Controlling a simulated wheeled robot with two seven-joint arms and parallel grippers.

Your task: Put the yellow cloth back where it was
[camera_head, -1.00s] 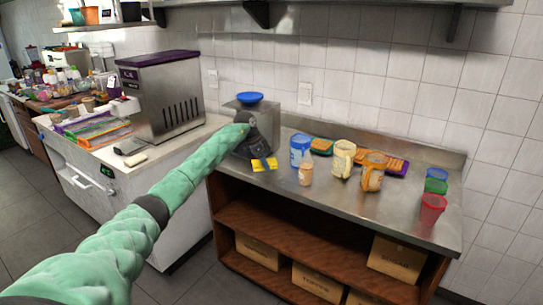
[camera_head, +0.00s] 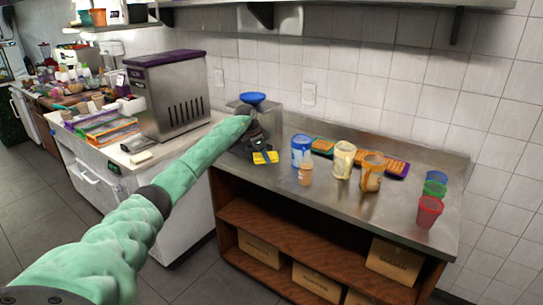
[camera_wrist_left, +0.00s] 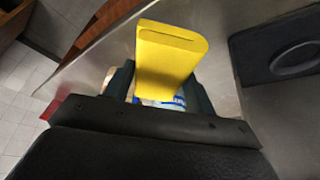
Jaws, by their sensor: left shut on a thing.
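The yellow cloth (camera_head: 265,157) is at the left part of the steel counter, at the end of my left arm. My left gripper (camera_head: 262,150) is shut on it. In the left wrist view the folded yellow cloth (camera_wrist_left: 166,58) stands out from between the two dark fingers (camera_wrist_left: 160,85). The cloth is close to the counter top; I cannot tell whether it touches it. My right gripper is not in view.
A steel box with a blue bowl (camera_head: 252,98) on it stands behind my left gripper. Coloured cups (camera_head: 429,211) are near the right end. The counter front (camera_head: 320,205) is clear.

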